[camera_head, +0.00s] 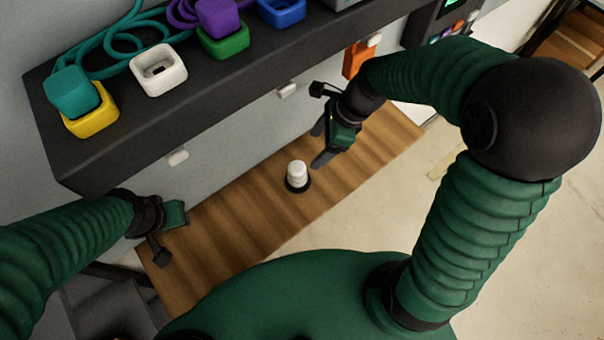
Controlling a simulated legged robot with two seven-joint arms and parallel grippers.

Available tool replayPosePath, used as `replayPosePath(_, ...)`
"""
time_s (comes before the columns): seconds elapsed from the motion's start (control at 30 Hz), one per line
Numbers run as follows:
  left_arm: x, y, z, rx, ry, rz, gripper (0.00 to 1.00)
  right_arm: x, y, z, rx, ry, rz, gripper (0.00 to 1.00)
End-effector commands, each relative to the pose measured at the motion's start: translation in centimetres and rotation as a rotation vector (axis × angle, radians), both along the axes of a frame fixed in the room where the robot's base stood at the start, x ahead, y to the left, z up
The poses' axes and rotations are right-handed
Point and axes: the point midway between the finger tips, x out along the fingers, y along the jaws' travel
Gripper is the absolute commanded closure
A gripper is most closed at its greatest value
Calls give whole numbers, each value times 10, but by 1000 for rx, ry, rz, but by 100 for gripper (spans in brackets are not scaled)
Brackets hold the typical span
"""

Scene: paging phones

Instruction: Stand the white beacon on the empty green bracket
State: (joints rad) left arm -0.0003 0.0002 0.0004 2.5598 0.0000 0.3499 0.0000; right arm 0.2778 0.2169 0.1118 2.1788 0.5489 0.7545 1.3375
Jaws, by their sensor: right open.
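The white beacon (297,172) stands upright on the wooden bench, with a dark ring at its foot. The green bracket (232,44) is on the dark shelf, and a purple block (216,18) sits on it, so it does not look empty. My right gripper (320,146) is open and empty, just above and to the right of the beacon in the picture, apart from it. My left gripper (178,214) is low at the left end of the bench, away from the beacon. Its fingers do not show clearly.
A teal block (72,92) sits on a yellow bracket (90,122). Teal and purple cords lie behind. The shelf overhangs the bench (240,215), which is otherwise clear.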

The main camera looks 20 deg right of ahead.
Motion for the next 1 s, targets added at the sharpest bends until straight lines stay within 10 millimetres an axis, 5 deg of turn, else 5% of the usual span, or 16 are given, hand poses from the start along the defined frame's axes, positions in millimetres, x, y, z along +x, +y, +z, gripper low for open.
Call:
replayPosePath(0.33, 0, 0, 0, 0, 0, 1, 64, 11, 31, -82, 0, 6, 6, 28)
replayPosePath(0.77, 0, 0, 9, 0, 0, 0, 64, 18, 51, -136, -1, 4, 8, 28)
replayPosePath(1.0, 0, 0, 8, 0, 0, 1, 64, 20, 54, -141, -4, -1, 8, 28)
